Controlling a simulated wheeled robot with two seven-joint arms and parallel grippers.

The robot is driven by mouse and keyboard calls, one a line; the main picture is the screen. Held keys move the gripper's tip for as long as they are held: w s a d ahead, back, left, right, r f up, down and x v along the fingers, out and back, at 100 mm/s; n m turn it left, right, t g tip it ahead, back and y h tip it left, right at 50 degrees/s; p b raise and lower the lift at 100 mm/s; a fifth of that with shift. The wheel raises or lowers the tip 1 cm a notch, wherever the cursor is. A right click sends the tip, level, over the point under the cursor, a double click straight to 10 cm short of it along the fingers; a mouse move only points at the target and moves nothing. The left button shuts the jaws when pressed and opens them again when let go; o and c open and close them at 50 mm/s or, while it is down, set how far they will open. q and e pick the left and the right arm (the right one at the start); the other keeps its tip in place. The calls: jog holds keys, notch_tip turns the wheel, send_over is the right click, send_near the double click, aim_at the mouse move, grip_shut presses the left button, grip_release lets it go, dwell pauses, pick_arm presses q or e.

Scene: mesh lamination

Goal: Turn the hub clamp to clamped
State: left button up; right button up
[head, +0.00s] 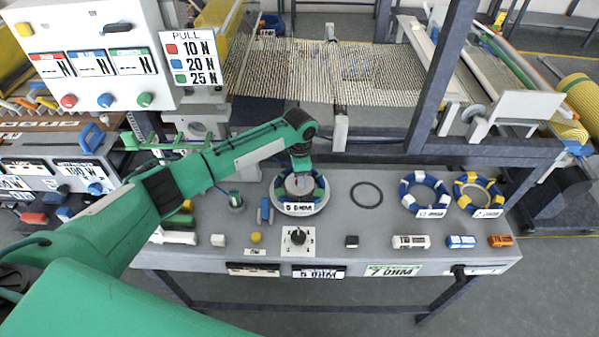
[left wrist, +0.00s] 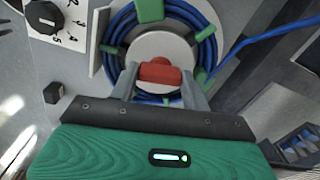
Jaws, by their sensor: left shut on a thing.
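The hub, a round grey disc (left wrist: 163,45), stands inside a blue coil with green clips (left wrist: 205,50). The same blue and green ring (head: 318,191) shows in the head view on a pale round plate on the bench. A red handle, seemingly the hub clamp (left wrist: 160,71), sits on the hub. My left gripper (head: 300,183) reaches down over the hub from above. In the left wrist view its two grey fingers (left wrist: 159,82) are shut on the red handle, one on each side. The gripper hides part of the hub in the head view. My right gripper is not in view.
A black dial on a white plate (head: 297,240) is in front of the hub. A dark ring (head: 367,195) and two clipped coils (head: 424,192) (head: 478,192) lie to the right. Small blocks line the bench's front. A dark upright post (head: 440,80) stands behind.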

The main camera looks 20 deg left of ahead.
pick_arm(q)
jog(key=shift+r+m, duration=0.1)
jog(key=shift+m, duration=1)
jog(key=o, duration=1)
notch_tip(320, 180, up, 14)
jog(key=b, duration=0.3)
jog(key=shift+d+f, duration=0.1)
jog(key=shift+f, duration=0.15)
